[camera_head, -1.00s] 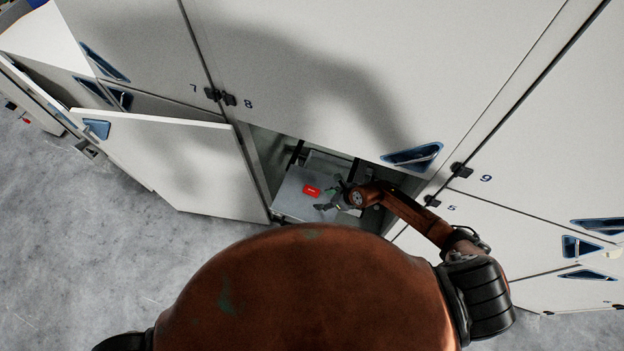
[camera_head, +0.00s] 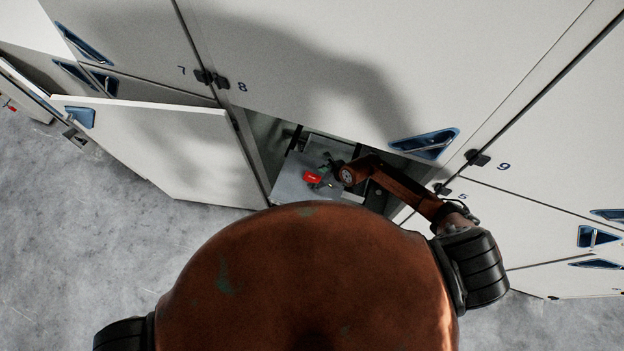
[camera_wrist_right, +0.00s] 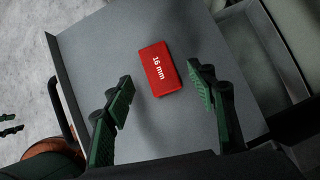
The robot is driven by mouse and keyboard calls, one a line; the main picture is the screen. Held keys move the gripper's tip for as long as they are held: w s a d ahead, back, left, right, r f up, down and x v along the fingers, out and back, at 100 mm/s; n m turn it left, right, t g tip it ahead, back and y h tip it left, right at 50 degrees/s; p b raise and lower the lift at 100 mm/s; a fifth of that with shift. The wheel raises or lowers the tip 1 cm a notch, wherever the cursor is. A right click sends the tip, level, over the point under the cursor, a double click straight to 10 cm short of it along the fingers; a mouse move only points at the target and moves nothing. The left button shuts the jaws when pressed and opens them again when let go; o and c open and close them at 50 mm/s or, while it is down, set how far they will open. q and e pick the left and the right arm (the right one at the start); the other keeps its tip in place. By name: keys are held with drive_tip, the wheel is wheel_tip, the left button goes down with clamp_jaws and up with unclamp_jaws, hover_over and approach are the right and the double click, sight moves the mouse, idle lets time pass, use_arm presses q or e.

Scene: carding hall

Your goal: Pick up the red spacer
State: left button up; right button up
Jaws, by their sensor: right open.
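The red spacer (camera_head: 312,177) lies on a grey tray (camera_head: 290,186) inside the open cabinet compartment. In the right wrist view the red spacer (camera_wrist_right: 158,69) is a flat block marked "16 mm", lying on the bare grey tray (camera_wrist_right: 90,62). My right gripper (camera_head: 322,177) reaches into the compartment close beside the spacer. In the right wrist view the right gripper (camera_wrist_right: 160,100) is open, its green-padded fingers spread to either side of the spacer's near end, with nothing between the pads that I can see held.
An open white door (camera_head: 165,150) hangs to the left of the compartment. Closed white panels with blue handles (camera_head: 424,143) stand above and to the right. The tray has a raised dark rim (camera_wrist_right: 58,62). Grey floor (camera_head: 70,220) is clear at lower left.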

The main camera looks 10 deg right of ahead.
drive_tip(key=shift+b+x, duration=0.6)
drive_tip(key=shift+x, duration=0.5)
drive_tip(key=shift+w+r, duration=0.1)
drive_tip(key=shift+r, duration=0.05)
drive_tip(key=c, duration=0.7)
use_arm(q)
drive_tip(key=shift+f, duration=0.9)
use_arm(e)
drive_tip(key=c, duration=0.6)
